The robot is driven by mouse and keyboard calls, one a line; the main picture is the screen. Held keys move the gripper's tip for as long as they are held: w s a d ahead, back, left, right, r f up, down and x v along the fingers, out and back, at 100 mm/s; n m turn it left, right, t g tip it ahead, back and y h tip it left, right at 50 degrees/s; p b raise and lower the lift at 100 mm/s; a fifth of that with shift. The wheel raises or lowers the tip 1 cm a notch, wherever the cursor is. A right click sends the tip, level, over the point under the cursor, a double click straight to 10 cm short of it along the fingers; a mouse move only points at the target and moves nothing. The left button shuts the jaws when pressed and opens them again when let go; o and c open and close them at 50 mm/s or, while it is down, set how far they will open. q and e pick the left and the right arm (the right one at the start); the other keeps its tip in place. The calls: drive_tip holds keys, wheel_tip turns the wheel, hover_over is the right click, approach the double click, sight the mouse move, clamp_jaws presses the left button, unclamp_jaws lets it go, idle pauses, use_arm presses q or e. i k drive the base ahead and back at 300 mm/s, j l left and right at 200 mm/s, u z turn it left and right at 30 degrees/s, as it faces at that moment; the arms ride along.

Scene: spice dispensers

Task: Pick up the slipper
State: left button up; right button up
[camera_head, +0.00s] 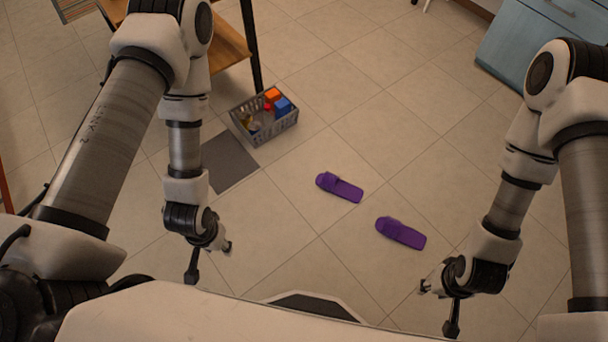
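Two purple slippers lie apart on the tiled floor. One slipper (340,187) is near the middle of the view, and the other slipper (401,233) is to its right and nearer to me. My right gripper (437,308) is right of and nearer to me than the closer slipper, with clear space between them. My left gripper (210,262) is at the left, well apart from both slippers. Neither gripper touches a slipper. Both grippers are small and seen at an angle, so their finger opening is hard to make out.
A grey basket (264,118) with orange and blue items stands on the floor behind the slippers. A dark grey mat (229,161) lies beside it. A wooden table (228,45) is at the back left and a blue cabinet (530,45) at the back right. Floor around the slippers is clear.

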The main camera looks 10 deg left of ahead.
sight(331, 182)
drive_tip(key=i+l, duration=0.25)
drive_tip(key=i, duration=0.25)
drive_tip(key=i+l, duration=0.25)
drive_tip(key=i, duration=0.2)
drive_tip(key=z, duration=0.05)
